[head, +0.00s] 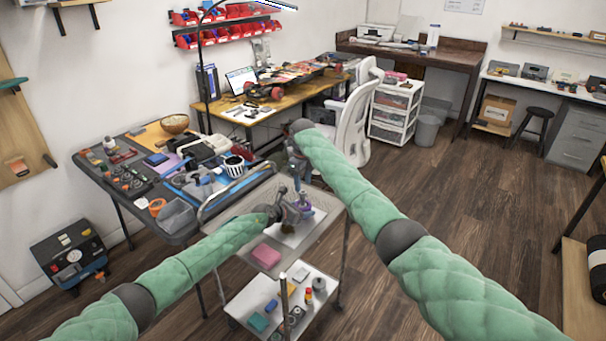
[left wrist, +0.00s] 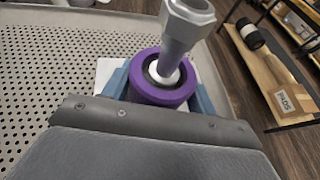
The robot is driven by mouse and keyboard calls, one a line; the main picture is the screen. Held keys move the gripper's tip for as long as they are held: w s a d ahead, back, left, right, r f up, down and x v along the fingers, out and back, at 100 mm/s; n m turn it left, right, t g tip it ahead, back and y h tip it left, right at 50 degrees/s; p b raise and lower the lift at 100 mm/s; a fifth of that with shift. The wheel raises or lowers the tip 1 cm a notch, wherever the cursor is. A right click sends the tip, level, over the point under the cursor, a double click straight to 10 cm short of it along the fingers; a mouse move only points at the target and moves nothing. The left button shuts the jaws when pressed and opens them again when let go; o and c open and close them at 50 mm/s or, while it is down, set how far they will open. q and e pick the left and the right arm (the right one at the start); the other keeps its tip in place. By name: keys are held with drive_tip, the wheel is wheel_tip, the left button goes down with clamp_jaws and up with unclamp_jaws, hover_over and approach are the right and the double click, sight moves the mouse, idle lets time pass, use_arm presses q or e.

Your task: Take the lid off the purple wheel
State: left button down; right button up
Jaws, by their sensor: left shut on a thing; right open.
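The purple wheel (left wrist: 160,82) sits between the two blue-grey fingers of my left gripper (left wrist: 163,90) in the left wrist view, and the gripper is shut on it. A pale grey faceted part (left wrist: 186,25) stands over the wheel's centre, with a white end (left wrist: 165,78) at the dark hub. I cannot tell what it belongs to, and it hides part of the hub; no separate lid shows. In the head view my left gripper (head: 284,211) is low over the trolley, beside the small purple wheel (head: 304,204). My right gripper (head: 298,168) hangs just above it, open.
The trolley (head: 325,207) has a perforated top tray with a pink block (head: 266,255) and a lower shelf (head: 242,304) with several small items. A cluttered dark table (head: 120,186) stands to the left. A white chair (head: 349,125) is behind.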

sight(303, 193)
drive_tip(key=shift+f, duration=1.95)
drive_tip(key=c, duration=1)
